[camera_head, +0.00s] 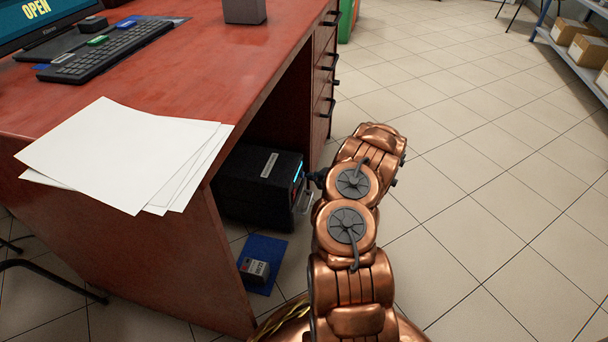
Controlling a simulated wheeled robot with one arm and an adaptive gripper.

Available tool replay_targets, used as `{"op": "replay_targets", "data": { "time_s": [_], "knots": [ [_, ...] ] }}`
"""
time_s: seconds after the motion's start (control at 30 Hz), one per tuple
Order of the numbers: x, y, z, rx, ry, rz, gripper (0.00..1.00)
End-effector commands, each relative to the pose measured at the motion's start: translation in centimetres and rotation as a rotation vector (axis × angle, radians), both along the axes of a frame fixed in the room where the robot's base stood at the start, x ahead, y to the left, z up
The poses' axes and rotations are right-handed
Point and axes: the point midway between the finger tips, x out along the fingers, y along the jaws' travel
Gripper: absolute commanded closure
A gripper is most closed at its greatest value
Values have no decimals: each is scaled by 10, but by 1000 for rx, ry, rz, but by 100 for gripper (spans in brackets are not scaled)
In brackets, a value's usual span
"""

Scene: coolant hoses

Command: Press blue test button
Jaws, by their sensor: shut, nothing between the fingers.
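A black box-shaped unit (258,190) with a pale label on top stands on the floor under the red desk. A blue glow (298,174) shows on its right-hand front face. That face is seen almost edge-on, so I cannot make out a separate blue button. My gripper (310,178) is a small dark shape at the end of my copper arm, shut, with nothing seen in it. It is right beside the glowing face; I cannot tell whether it touches. My arm hides part of the gripper and the floor behind it.
The red desk (205,75) overhangs the unit, with drawers (324,75) behind. Papers (120,150) and a keyboard (105,50) lie on it. A blue mat (270,250) with a small grey block (255,270) lies on the floor. Tiled floor to the right is clear, up to a shelf (575,55).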

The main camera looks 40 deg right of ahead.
Motion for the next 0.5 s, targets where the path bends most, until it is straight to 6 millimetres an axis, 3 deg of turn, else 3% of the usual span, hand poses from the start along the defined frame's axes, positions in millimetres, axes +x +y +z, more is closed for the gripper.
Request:
{"op": "replay_targets", "data": {
  "time_s": [0.5],
  "knots": [
    [-7, -5, 1, -1, 1, -1, 100]
  ]
}}
